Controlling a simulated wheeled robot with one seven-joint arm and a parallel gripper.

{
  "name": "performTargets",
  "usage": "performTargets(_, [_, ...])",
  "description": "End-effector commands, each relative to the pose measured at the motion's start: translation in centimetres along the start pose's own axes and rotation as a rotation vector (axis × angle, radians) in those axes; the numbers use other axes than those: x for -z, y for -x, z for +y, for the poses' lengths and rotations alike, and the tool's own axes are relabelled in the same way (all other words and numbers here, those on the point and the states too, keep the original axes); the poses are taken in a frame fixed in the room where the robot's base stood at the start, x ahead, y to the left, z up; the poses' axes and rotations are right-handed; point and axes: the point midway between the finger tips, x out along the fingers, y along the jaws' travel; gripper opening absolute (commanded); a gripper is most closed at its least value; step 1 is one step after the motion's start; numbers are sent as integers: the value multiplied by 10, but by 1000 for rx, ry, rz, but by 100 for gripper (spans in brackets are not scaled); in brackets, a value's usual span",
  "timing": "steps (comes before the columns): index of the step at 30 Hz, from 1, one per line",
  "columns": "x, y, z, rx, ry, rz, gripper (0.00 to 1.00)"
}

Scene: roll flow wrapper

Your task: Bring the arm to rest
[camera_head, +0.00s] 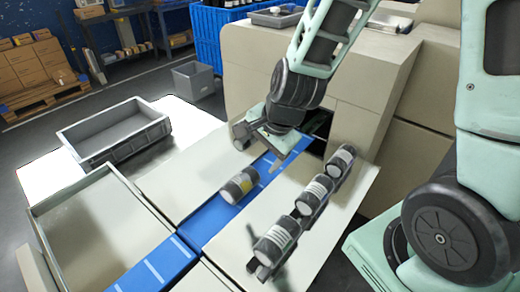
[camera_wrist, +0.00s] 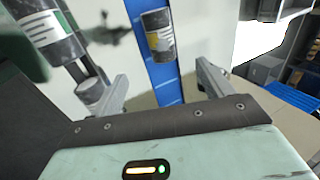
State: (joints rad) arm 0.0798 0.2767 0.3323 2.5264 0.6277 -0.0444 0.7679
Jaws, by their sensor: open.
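My gripper (camera_head: 258,133) is open and empty above the machine's table, close to the opening in the cream housing. In the wrist view its two fingers (camera_wrist: 160,88) stand wide apart. A dark roll with a pale label (camera_head: 239,186) lies on the blue belt (camera_head: 209,220), apart from my gripper. This roll (camera_wrist: 158,36) also shows between and beyond the fingers in the wrist view. Several similar rolls (camera_head: 276,243) lie in a row on a dark rack at the right. Two of these rack rolls (camera_wrist: 47,38) show at the left of the wrist view.
The cream machine housing (camera_head: 262,68) rises right behind my gripper. A grey empty crate (camera_head: 115,132) stands at the left on a white surface. A cream tray (camera_head: 95,235) with raised walls is at the front left. Shelves and boxes (camera_head: 35,65) stand farther back.

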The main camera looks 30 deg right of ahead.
Motion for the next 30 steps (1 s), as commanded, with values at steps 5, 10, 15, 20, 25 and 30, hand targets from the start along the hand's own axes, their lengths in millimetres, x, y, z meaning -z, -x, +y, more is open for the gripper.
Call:
performTargets(5, [0, 0, 0, 0, 0, 0, 79])
performTargets(10, [-4, 2, -1, 0, 26, -8, 79])
performTargets(15, [-55, 23, 4, -25, 375, -106, 79])
performTargets(20, [-120, 65, 35, -80, 989, -245, 79])
performTargets(25, [-149, 104, 75, -157, 1544, -338, 79])
performTargets(30, [-153, 122, 95, -208, 1795, -375, 79])
